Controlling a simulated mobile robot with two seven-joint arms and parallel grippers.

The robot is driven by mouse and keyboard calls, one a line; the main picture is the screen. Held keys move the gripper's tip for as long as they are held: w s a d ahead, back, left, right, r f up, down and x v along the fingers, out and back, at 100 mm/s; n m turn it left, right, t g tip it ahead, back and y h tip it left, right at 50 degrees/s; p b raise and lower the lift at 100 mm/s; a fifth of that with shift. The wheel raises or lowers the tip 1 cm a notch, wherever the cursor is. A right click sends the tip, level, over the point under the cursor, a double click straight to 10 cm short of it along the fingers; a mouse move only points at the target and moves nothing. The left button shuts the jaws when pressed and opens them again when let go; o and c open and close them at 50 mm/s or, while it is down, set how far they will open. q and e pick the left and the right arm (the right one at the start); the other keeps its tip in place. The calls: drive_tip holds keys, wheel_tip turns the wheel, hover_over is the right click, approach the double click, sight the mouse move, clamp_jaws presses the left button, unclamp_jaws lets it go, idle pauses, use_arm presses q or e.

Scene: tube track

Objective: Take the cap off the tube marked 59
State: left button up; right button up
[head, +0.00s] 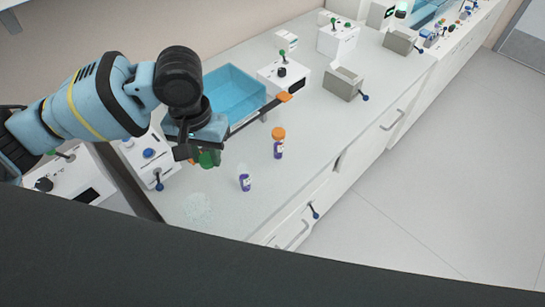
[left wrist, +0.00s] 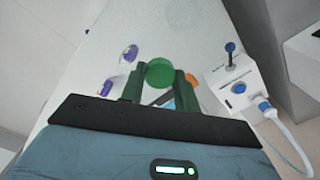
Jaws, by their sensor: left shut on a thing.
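My left gripper (head: 197,155) hangs above the bench and is shut on a round green cap (head: 207,159). In the left wrist view the green cap (left wrist: 159,73) sits between the two fingertips. I cannot tell whether a tube is under the cap. A purple-labelled tube (head: 245,181) with no coloured cap visible stands on the bench to the right of the gripper. Another purple-labelled tube (head: 278,150) with an orange cap (head: 278,132) stands farther right. Purple tubes also show at the left in the left wrist view (left wrist: 106,88). No number is readable. My right gripper is out of view.
A blue bin (head: 236,93) stands behind the gripper. A white device with a blue button (head: 149,154) stands left of it, and a device with a green-topped lever (head: 283,73) behind. A pale speckled patch (head: 198,208) lies at the front.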

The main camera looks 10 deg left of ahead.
use_arm(q)
drive_tip(key=w+f+b, duration=0.6)
drive_tip(key=f+b, duration=0.3)
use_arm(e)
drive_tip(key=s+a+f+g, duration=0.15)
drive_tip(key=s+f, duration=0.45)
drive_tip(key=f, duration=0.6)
use_arm(q)
drive_tip(key=w+d+r+m+p, duration=0.3)
drive_tip(key=d+r+p, duration=0.5)
drive_tip(key=p, duration=0.3)
drive_tip(key=b, duration=0.2)
hover_over(260, 174)
wheel_tip(260, 174, down, 5)
drive_tip(key=shift+s+a+f+m, duration=0.1)
drive_tip(key=shift+m, duration=0.2)
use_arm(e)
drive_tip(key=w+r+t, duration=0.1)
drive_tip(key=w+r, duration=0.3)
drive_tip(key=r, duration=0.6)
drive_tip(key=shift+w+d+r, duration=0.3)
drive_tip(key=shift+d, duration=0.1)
use_arm(q)
drive_tip(key=shift+f, duration=2.45)
wheel_tip(260, 174, down, 5)
drive_tip(key=shift+r+b, duration=0.15)
drive_tip(key=shift+b, duration=0.3)
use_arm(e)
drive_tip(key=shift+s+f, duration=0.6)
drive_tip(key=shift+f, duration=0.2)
